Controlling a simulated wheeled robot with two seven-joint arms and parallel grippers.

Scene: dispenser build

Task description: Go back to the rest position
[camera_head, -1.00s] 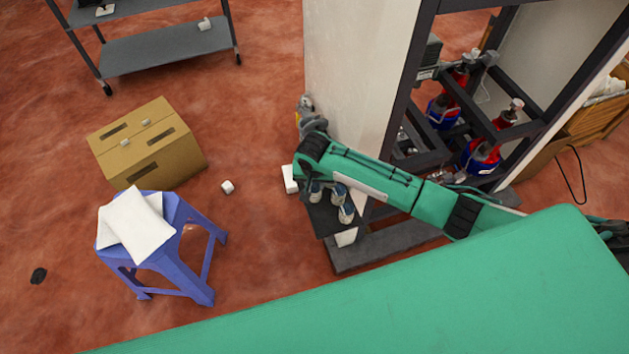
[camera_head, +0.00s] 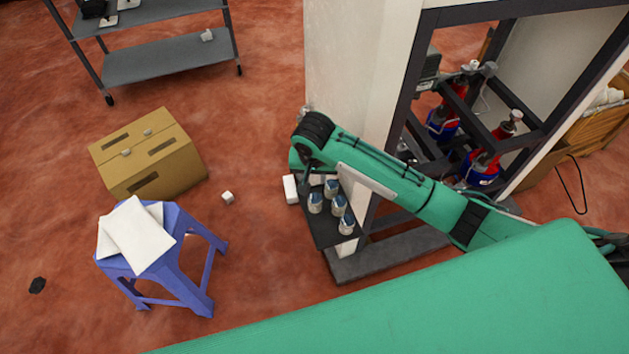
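My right arm (camera_head: 400,180) reaches in from the right, across the front of the white dispenser cabinet (camera_head: 360,70). Its bend is at the cabinet's near left edge. Several small blue-and-white cans (camera_head: 338,205) stand upright on the tray, to the right of this gripper. My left gripper is not in view.
A blue stool (camera_head: 187,258) with white sheets (camera_head: 138,232) stands at the left. Behind it is a cardboard box (camera_head: 165,165). A grey shelf cart (camera_head: 165,57) stands at the back. Red-and-blue bottles (camera_head: 482,165) sit inside the cabinet frame.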

